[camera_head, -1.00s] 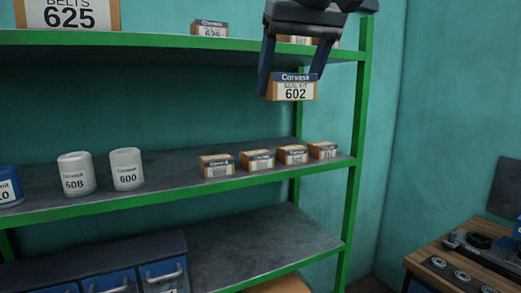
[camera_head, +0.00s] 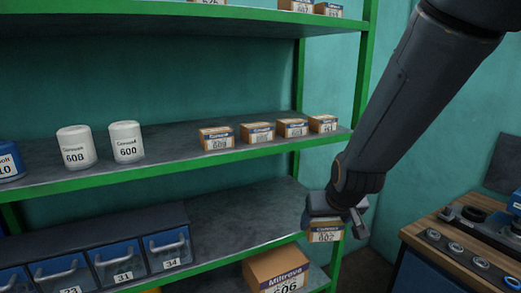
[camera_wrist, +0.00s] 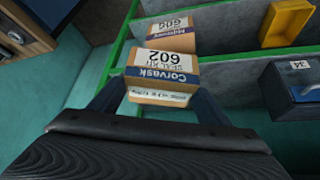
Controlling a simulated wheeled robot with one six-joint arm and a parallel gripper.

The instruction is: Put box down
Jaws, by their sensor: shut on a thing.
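The small Corvask box labelled 602 (camera_head: 324,232) is an orange-brown carton with a blue and white label. My gripper (camera_head: 335,218) is shut on it and holds it in the air at the right front of the green shelf rack (camera_head: 230,249), near the right post. In the wrist view the box (camera_wrist: 162,72) sits between the two fingers of my gripper (camera_wrist: 155,98). A larger box labelled 606 (camera_head: 277,270) stands on a lower shelf, left of and below the held box.
Several small boxes (camera_head: 257,133) and white cans (camera_head: 126,142) stand on the middle shelf. Blue drawers (camera_head: 112,262) fill the left of the shelf below; its right part is bare. A workbench (camera_head: 450,240) stands at the right. The wrist view shows a yellow bin (camera_wrist: 286,24).

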